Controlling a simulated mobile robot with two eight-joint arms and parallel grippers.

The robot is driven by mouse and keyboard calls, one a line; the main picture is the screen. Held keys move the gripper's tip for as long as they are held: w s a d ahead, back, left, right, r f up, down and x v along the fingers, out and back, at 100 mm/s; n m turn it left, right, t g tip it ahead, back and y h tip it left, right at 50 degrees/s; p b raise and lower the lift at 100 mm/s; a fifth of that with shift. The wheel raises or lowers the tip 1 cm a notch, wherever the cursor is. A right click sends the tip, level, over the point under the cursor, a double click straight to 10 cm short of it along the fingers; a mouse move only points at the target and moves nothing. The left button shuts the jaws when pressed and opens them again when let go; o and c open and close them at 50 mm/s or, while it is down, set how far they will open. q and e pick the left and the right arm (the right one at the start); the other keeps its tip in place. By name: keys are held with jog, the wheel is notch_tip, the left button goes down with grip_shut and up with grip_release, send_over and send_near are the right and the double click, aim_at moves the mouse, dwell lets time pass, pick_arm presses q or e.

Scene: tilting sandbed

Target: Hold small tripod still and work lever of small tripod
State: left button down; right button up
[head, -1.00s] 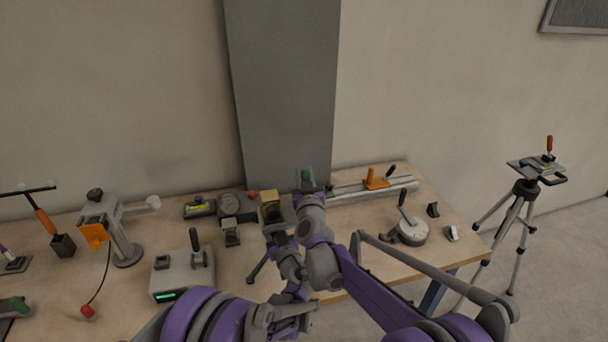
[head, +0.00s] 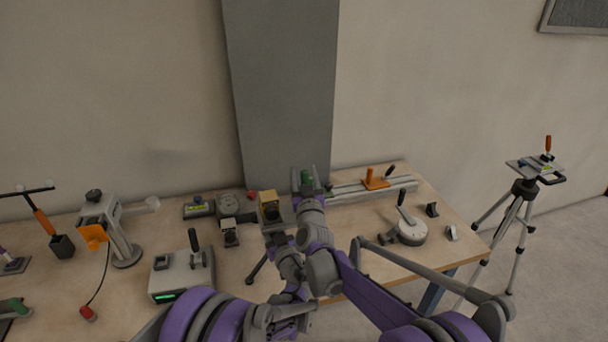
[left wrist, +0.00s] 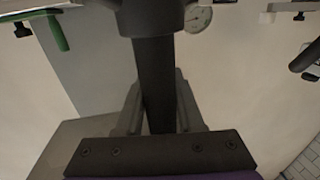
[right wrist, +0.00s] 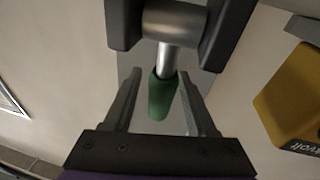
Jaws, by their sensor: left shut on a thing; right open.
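The small tripod stands at the table's front middle, mostly hidden by my arms; one dark leg (head: 257,268) shows in the head view. My left gripper (head: 279,239) is at it. In the left wrist view a dark upright post (left wrist: 155,85) of it runs between the fingers, which are shut on it. Its lever has a green grip (head: 307,179), seen also in the left wrist view (left wrist: 58,33). My right gripper (head: 306,172) is open around the lever. In the right wrist view the green grip (right wrist: 162,96) and its metal rod lie between the fingers.
A yellow block (head: 269,204) stands just left of my right gripper, close in the right wrist view (right wrist: 292,95). A rail with an orange clamp (head: 374,180) and a round dial with a lever (head: 409,232) lie right. A grey box (head: 181,274) stands left.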

jog(key=shift+s, duration=0.1)
jog(key=s+d+f, duration=0.1)
jog(key=s+d, duration=0.1)
jog(key=s, duration=0.9)
jog(key=shift+s+f, duration=0.25)
jog(key=shift+s, duration=0.05)
